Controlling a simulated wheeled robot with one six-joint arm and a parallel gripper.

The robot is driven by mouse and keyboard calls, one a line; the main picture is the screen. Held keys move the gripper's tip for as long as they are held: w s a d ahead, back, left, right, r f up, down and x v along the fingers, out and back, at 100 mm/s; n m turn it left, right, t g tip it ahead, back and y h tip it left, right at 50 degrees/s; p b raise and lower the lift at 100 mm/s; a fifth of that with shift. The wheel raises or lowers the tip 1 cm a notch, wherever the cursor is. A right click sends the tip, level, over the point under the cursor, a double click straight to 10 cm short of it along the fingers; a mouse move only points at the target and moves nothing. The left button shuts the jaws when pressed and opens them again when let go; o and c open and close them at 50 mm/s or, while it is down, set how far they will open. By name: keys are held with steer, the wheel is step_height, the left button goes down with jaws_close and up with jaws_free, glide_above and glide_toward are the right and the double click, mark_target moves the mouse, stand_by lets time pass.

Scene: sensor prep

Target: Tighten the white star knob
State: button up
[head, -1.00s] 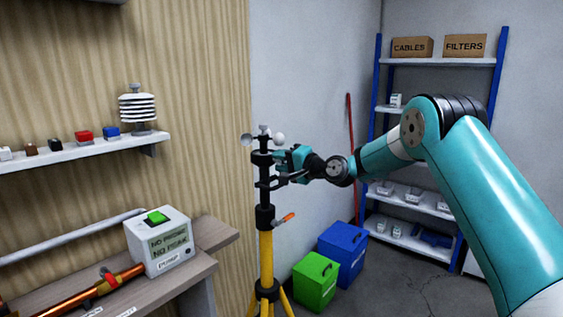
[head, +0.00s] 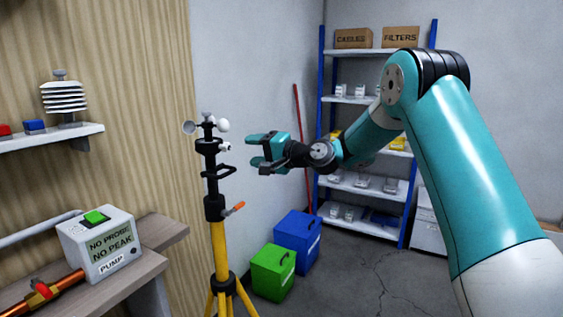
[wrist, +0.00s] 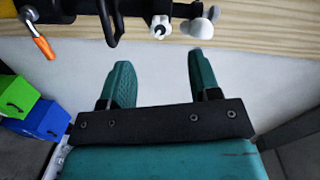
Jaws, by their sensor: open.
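The white star knob (head: 226,147) sits on the right side of the black upper part of the tripod mast (head: 211,185). In the wrist view the knob (wrist: 161,26) shows face-on, ahead of the fingertips and roughly centred between them. My gripper (head: 250,150) is to the right of the mast at about the knob's height. Its teal fingers are apart and empty, also in the wrist view (wrist: 162,62). A gap separates the fingertips from the knob. I cannot tell from these frames how tight the knob is.
An orange lever (head: 234,209) sticks out lower on the mast. A bench with a pump box (head: 100,243) stands at left. Green (head: 272,272) and blue (head: 297,240) boxes stand on the floor behind the mast. A blue-post shelf (head: 367,101) stands at the back.

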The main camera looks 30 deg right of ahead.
steer(key=b+v, duration=0.1)
steer(key=v, duration=0.7)
steer(key=shift+b, duration=0.4)
steer(key=shift+f, duration=0.1)
steer(key=s+a+f+n+g, duration=0.2)
steer(key=s+a+n+g, duration=0.55)
steer(key=s+a, duration=0.65)
steer(key=s+a+f+n+g+h, duration=0.1)
steer(key=s+f+n+g+h, duration=0.1)
steer(key=s, duration=0.9)
steer(key=s+a+f+n+g+h+p, duration=0.1)
steer(key=s+a+f+n+g+h, duration=0.1)
steer(key=s, duration=0.9)
steer(key=f+n+g+h, duration=0.1)
steer(key=n+g+h, duration=0.1)
steer(key=n, duration=0.1)
steer(key=shift+s+f, duration=0.2)
steer(key=shift+f, duration=0.1)
steer(key=shift+a+n+g, duration=0.15)
steer(key=shift+n+g, duration=0.1)
